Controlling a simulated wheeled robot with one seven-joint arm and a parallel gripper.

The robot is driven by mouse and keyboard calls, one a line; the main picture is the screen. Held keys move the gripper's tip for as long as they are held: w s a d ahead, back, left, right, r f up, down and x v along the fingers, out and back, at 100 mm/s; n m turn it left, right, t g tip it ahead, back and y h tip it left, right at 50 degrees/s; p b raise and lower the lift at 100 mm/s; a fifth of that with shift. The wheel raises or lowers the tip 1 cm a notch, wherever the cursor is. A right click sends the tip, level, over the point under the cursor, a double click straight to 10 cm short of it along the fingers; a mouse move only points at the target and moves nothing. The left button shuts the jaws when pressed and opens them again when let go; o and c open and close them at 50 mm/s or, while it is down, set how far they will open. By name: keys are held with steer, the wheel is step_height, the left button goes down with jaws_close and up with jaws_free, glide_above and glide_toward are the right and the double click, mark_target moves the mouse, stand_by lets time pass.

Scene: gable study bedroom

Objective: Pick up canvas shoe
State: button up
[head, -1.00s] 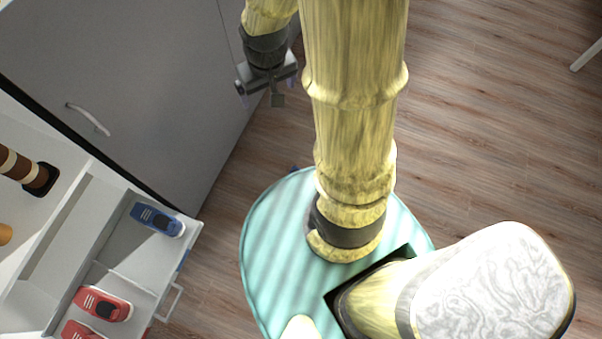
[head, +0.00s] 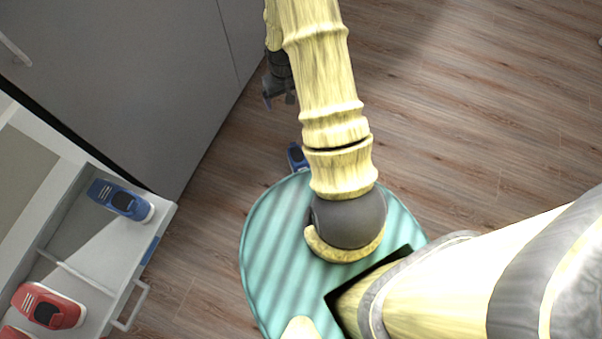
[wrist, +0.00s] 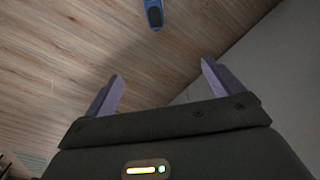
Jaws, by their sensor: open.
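A blue canvas shoe (head: 297,157) lies on the wood floor, at the far edge of my round teal base and partly hidden by it and my arm in the head view. Part of a blue shoe (wrist: 153,14) also shows at the top edge of the wrist view, beyond and between my fingers. My gripper (head: 279,97) hangs near the grey cabinet front, farther from my base than the shoe. In the wrist view, its two purple fingers (wrist: 162,72) are apart with nothing between them. The gripper is open and not touching the shoe.
An open white drawer (head: 143,247) at left holds another blue shoe (head: 121,200) and red shoes (head: 47,306). Its handle (head: 133,305) juts toward my base. A grey cabinet (head: 130,80) stands at upper left. The wood floor (head: 480,120) at right is clear.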

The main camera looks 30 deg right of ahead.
steer(key=b, duration=1.4)
glide_above(300, 158)
step_height(300, 158, down, 31)
steer(key=shift+r+g+y, duration=0.15)
steer(key=shift+g+y, duration=0.15)
steer(key=shift+g, duration=0.1)
step_height(300, 158, down, 12)
steer(key=b, duration=0.7)
steer(key=f+b, duration=0.4)
steer(key=f, duration=0.1)
steer(key=shift+a+f+b, duration=0.25)
steer(key=shift+a+b, duration=0.1)
